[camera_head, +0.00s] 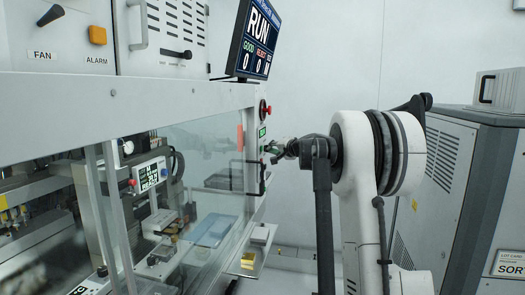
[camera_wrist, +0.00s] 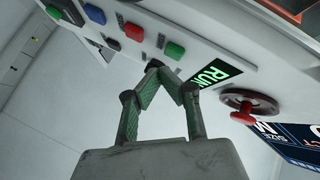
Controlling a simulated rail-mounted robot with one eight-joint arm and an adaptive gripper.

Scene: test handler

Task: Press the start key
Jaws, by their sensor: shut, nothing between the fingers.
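The control panel of the handler shows in the wrist view as a pale strip with a row of coloured keys. A green key (camera_wrist: 174,50) sits beside a lit green RUN sign (camera_wrist: 212,73). A red key (camera_wrist: 133,31) and a blue key (camera_wrist: 94,13) follow to the left. No lettering on the keys is readable, so I cannot tell which is marked start. My gripper (camera_wrist: 155,66) is shut and empty, its tips close to the green key in the picture; contact cannot be told. In the head view my gripper (camera_head: 270,150) points left at the panel edge.
A red knob (camera_wrist: 250,110) with a dark collar sits right of the RUN sign; it also shows in the head view (camera_head: 267,111). A monitor (camera_head: 257,38) reading RUN stands above. A glass guard (camera_head: 205,170) is left of the panel. A grey cabinet (camera_head: 460,180) stands right.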

